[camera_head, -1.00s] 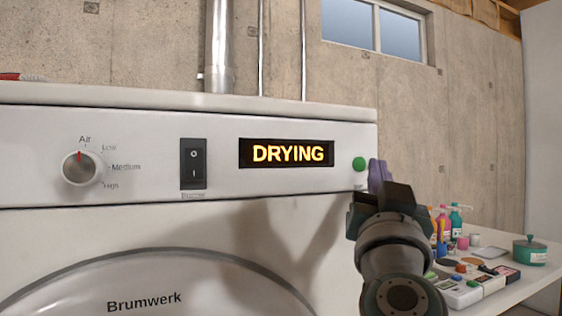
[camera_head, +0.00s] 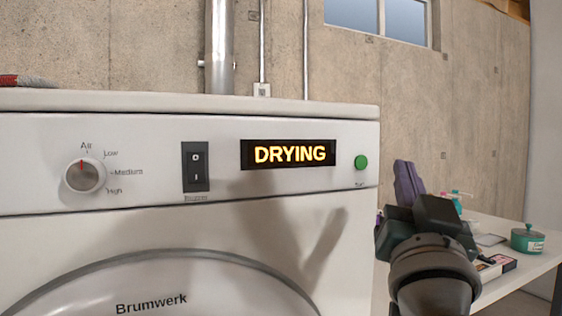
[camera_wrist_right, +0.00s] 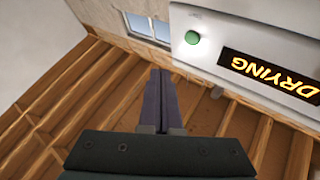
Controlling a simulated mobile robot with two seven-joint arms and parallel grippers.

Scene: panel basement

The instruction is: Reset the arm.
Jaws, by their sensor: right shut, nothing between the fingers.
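My right gripper (camera_head: 407,184) is to the right of the dryer's front panel, below and right of the round green button (camera_head: 361,162). Its purple fingers are together with nothing between them. In the right wrist view the shut fingers (camera_wrist_right: 160,98) point up the picture, with the green button (camera_wrist_right: 192,38) beyond them to the right, apart from the fingers. The white dryer (camera_head: 60,235) has a lit display (camera_head: 290,153) that reads DRYING. My left gripper is not in view.
A heat knob (camera_head: 85,175), its mark at Air, and a black rocker switch (camera_head: 195,166) are on the panel. A table (camera_head: 525,265) at the right holds a teal pot (camera_head: 527,240) and other small items, partly behind my right arm. A concrete wall stands behind.

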